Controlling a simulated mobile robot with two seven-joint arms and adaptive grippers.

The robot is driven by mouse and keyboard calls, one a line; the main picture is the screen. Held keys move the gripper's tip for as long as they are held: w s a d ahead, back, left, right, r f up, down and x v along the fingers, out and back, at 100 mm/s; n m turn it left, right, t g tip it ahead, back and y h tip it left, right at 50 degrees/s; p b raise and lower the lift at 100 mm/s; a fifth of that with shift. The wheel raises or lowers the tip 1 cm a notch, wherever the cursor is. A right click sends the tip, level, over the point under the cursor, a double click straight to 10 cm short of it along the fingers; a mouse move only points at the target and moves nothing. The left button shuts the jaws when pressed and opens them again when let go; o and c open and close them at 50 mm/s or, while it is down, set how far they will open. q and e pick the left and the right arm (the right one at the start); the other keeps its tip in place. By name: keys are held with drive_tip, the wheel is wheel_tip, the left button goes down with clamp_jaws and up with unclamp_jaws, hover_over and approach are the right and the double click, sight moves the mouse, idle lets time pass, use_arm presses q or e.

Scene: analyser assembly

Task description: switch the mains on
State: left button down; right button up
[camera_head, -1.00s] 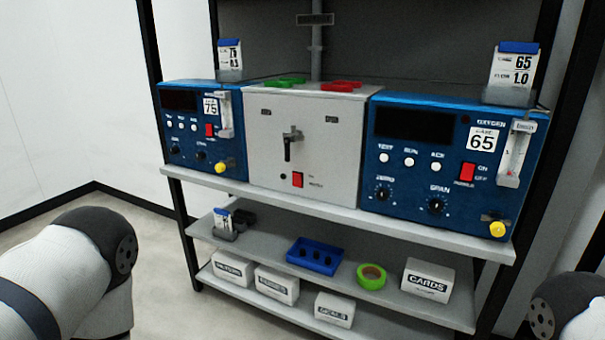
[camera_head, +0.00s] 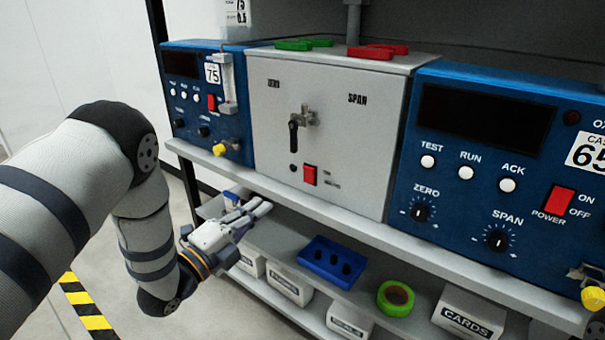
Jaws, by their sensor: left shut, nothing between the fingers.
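The grey box (camera_head: 325,130) stands between two blue analyser units on the upper shelf. Its front has a red rocker switch (camera_head: 309,175) at the lower middle, with small print beside it that is too small to read, and a black lever handle (camera_head: 295,135) above. My left gripper (camera_head: 264,206) is shut and empty, in front of the shelf unit. In the picture it lies below and left of the red switch, apart from it. Which way the switch is set cannot be told.
The right blue unit (camera_head: 470,230) has its own red power switch (camera_head: 559,200); the left blue unit (camera_head: 195,62) has another red switch. The upper shelf edge (camera_head: 400,250) juts out below the box. A blue tray (camera_head: 333,262), green tape roll (camera_head: 395,298) and white boxes sit below.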

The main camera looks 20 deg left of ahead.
use_arm(q)
drive_tip(key=b, duration=0.2)
approach(310, 165)
drive_tip(key=x, duration=0.4)
drive_tip(key=shift+w+d+f, duration=0.1)
drive_tip(key=shift+w+f, duration=0.05)
drive_tip(key=shift+f, duration=0.05)
drive_tip(key=shift+w+d+r, duration=0.15)
drive_tip(key=shift+w+d, duration=0.05)
drive_tip(key=shift+w, duration=0.45)
use_arm(e)
drive_tip(key=shift+s+f, duration=0.65)
drive_tip(key=shift+f, duration=0.2)
use_arm(q)
drive_tip(key=shift+w+d+r, duration=0.25)
drive_tip(key=shift+w+r, duration=0.05)
drive_tip(key=shift+w, duration=0.1)
drive_tip(key=shift+s+a+f, duration=0.1)
drive_tip(key=shift+a, duration=0.05)
use_arm(e)
drive_tip(key=shift+s, duration=0.1)
